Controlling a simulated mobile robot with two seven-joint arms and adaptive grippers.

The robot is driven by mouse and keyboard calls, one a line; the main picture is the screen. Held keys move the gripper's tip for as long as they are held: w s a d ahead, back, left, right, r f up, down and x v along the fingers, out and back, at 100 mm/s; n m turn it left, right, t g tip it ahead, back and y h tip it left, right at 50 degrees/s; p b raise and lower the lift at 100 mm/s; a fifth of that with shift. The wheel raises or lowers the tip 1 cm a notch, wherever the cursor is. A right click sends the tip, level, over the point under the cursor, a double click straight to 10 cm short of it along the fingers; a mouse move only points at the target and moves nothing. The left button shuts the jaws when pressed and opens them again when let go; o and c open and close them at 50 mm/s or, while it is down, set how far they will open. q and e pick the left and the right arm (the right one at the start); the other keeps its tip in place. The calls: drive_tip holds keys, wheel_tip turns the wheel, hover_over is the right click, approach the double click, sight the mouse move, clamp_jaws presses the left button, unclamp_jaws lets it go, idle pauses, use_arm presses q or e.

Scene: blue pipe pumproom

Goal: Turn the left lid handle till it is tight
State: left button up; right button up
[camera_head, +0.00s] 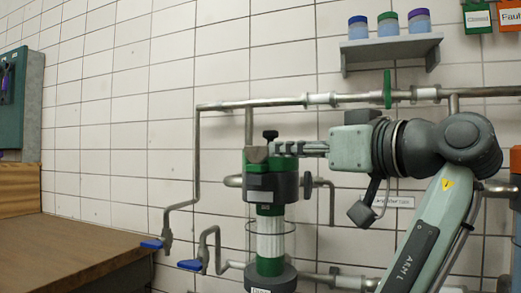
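The left filter housing (270,232) has a dark lid ring (270,182), a clear ribbed body and green bands, and stands upright against the tiled wall. A green piece (256,155) that looks like the lid handle sits on top of it, with a small black knob (270,134) above. My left gripper (278,149) comes in from the right, level, with its ribbed grey fingers at the green piece. The fingers overlap in this view, so their gap and any grip on the handle are hidden. My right gripper is out of view.
A horizontal pipe with a green valve disc (387,89) runs above my arm. A shelf (390,48) with three jars is higher up. Two blue levers (152,244) (190,265) hang left of the housing. A brown bench top (70,255) lies at left.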

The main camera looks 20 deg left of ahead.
sight(266, 150)
use_arm(q)
drive_tip(key=x, duration=0.6)
drive_tip(key=shift+a, duration=0.15)
clamp_jaws()
